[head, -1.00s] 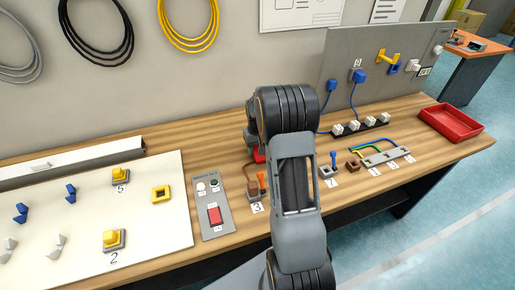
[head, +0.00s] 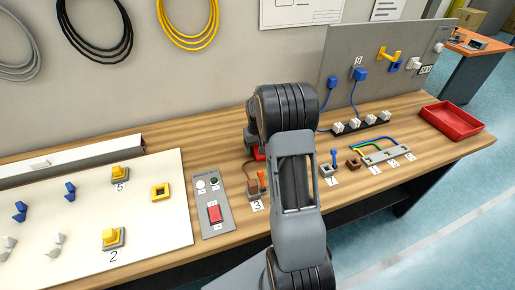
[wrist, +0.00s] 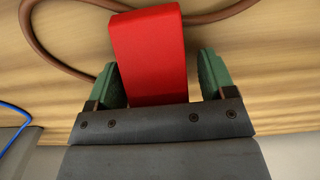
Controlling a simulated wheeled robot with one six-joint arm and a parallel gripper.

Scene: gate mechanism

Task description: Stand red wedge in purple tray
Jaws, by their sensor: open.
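The red wedge (wrist: 148,58) lies between the two green fingers of my gripper (wrist: 159,76) in the wrist view. The fingers are open, with a narrow gap showing beside the wedge at the right finger; contact at the left finger is hard to judge. In the head view only a small red part of the wedge (head: 259,153) shows beside my arm, which hides my gripper's fingers. No purple tray shows in either view; a red tray (head: 452,123) sits at the right end of the bench.
A brown cable (wrist: 70,68) curves on the wood close to the wedge. A switch panel (head: 212,200) and a white board (head: 75,225) lie to the left. A connector block (head: 386,154) and a power strip (head: 361,123) lie to the right. Bare wood shows before the red tray.

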